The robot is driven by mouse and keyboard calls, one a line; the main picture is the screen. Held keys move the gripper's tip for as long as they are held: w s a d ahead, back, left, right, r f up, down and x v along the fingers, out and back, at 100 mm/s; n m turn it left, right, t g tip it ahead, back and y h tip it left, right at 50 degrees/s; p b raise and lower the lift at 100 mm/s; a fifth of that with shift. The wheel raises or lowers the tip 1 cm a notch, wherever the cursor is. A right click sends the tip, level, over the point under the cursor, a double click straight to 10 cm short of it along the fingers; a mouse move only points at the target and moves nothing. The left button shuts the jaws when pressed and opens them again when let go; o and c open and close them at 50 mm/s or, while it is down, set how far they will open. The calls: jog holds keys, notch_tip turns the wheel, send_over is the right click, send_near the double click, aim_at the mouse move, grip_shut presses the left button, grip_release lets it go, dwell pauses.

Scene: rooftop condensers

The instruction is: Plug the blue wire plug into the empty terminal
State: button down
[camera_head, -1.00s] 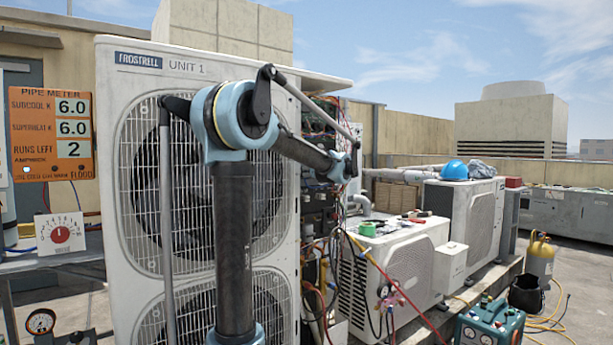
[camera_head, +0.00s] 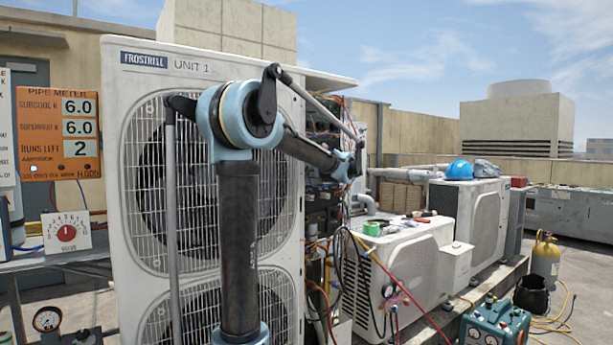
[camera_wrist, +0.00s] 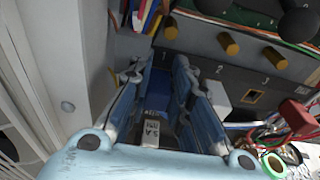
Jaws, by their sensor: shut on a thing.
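My gripper (camera_wrist: 159,80) is shut in the wrist view, its blue fingers on either side of the blue wire plug (camera_wrist: 157,101). The plug shows as a dark blue block with a pale lettered tag (camera_wrist: 151,131) near it; its far end is hard to make out. Beyond the fingertips is a dark terminal panel (camera_wrist: 200,47) with brass posts (camera_wrist: 228,43). In the head view my arm reaches the open side of Unit 1 (camera_head: 120,90); the plug is hidden.
Red, blue and yellow wires (camera_wrist: 140,14) crowd the panel's upper left. A red block (camera_wrist: 297,117), loose wires and a green ring (camera_wrist: 274,165) lie at right. A pale cabinet wall (camera_wrist: 75,80) is close on the left. A smaller condenser (camera_head: 400,270) stands beside Unit 1.

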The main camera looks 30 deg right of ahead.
jog(key=shift+s, duration=0.25)
jog(key=shift+s, duration=0.35)
jog(key=shift+s+d, duration=0.2)
jog(key=shift+s, duration=1.3)
dwell(0.3)
jog(key=shift+s+d, duration=0.15)
jog(key=shift+s, duration=1.7)
jog(key=c, duration=2.2)
grip_release()
jog(key=shift+c, duration=0.2)
grip_shut()
jog(key=shift+s, duration=0.1)
